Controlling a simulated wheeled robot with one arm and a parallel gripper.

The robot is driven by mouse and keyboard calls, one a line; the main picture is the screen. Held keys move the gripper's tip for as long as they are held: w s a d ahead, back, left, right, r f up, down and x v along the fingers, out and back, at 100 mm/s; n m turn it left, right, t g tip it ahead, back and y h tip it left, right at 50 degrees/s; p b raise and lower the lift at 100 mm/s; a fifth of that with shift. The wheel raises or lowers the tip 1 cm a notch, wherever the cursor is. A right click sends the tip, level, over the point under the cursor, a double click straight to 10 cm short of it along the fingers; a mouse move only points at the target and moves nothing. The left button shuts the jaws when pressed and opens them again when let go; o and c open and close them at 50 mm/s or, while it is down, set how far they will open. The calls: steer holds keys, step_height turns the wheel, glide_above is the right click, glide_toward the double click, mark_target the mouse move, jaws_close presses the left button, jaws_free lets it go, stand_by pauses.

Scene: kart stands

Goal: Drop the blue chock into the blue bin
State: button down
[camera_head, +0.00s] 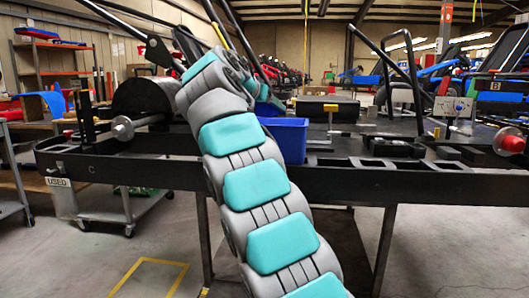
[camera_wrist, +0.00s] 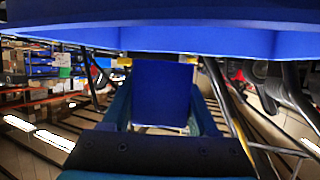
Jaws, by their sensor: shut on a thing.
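In the wrist view my gripper (camera_wrist: 162,100) is shut on the blue chock (camera_wrist: 160,92), a plain blue block between its two dark fingers. A broad blue surface, seemingly the blue bin (camera_wrist: 220,38), fills the top of that view close to the chock. I cannot tell whether they touch. In the head view the blue bin (camera_head: 289,140) stands on the dark kart stand, just right of my teal and grey arm. My gripper's end and the chock are mostly hidden behind the arm there, near the bin's top left. The bin's inside is not visible.
The black stand (camera_head: 340,180) spans the view. A red-topped cylinder (camera_head: 510,141) and a white box (camera_head: 453,107) stand at the right. A metal cart (camera_head: 125,205) is at the left.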

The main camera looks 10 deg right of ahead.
mark_target(262, 109)
step_height(262, 109, down, 2)
steer(key=shift+f+b, duration=0.25)
steer(key=shift+b, duration=0.45)
steer(key=shift+c, duration=0.4)
jaws_free()
steer(key=shift+a+r, duration=0.1)
steer(key=v, duration=0.7)
steer(key=shift+s+a+r, duration=0.15)
steer(key=shift+s+a, duration=0.1)
steer(key=shift+s, duration=0.05)
